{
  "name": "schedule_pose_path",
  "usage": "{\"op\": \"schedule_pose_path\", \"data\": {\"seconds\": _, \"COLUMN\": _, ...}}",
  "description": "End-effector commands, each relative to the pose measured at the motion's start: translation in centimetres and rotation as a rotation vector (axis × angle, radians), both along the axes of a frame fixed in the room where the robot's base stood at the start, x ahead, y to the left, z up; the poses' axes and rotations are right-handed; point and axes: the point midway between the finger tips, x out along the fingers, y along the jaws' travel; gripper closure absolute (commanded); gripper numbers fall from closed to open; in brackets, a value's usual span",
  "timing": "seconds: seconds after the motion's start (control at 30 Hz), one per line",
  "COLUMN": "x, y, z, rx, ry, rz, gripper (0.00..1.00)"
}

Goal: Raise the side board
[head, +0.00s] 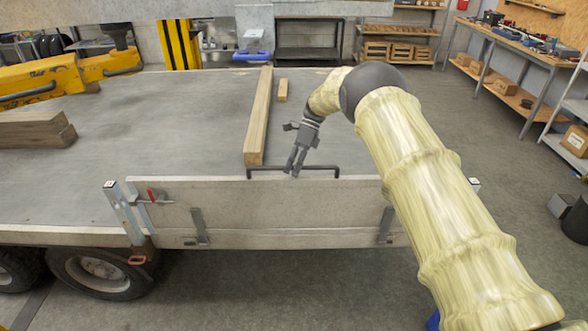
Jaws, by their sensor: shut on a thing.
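The side board (265,218) is a pale grey panel along the near edge of the trailer bed (180,120). It stands upright, its face toward me. A dark bar handle (262,169) runs along its top edge. My gripper (292,172) reaches down from above and is shut on the handle near its middle. A post (125,214) stands at the board's left end, with a red-handled latch (151,196) beside it. The board's right end is partly hidden behind my arm. Dark hinge straps (199,226) show low on the board.
A long wooden beam (258,115) lies on the bed just behind the handle, with a small wood block (282,90) beyond it. More timber (35,130) lies at left. A trailer wheel (97,272) is below the left post. Open floor lies in front of the board.

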Motion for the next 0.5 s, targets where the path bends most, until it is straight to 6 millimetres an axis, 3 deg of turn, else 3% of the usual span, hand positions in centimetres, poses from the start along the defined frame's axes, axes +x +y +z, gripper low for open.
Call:
{"op": "schedule_pose_path", "data": {"seconds": 0.27, "x": 0.16, "y": -0.16, "z": -0.21, "rx": -0.004, "ry": -0.007, "rz": -0.003, "gripper": 1.0}}
{"op": "schedule_pose_path", "data": {"seconds": 0.3, "x": 0.17, "y": -0.17, "z": -0.2, "rx": -0.004, "ry": -0.007, "rz": -0.003, "gripper": 0.8}}
{"op": "schedule_pose_path", "data": {"seconds": 0.4, "x": 0.15, "y": -0.21, "z": -0.14, "rx": -0.002, "ry": -0.006, "rz": -0.003, "gripper": 0.63}}
{"op": "schedule_pose_path", "data": {"seconds": 0.5, "x": 0.13, "y": -0.25, "z": -0.1, "rx": -0.002, "ry": -0.006, "rz": -0.004, "gripper": 0.63}}
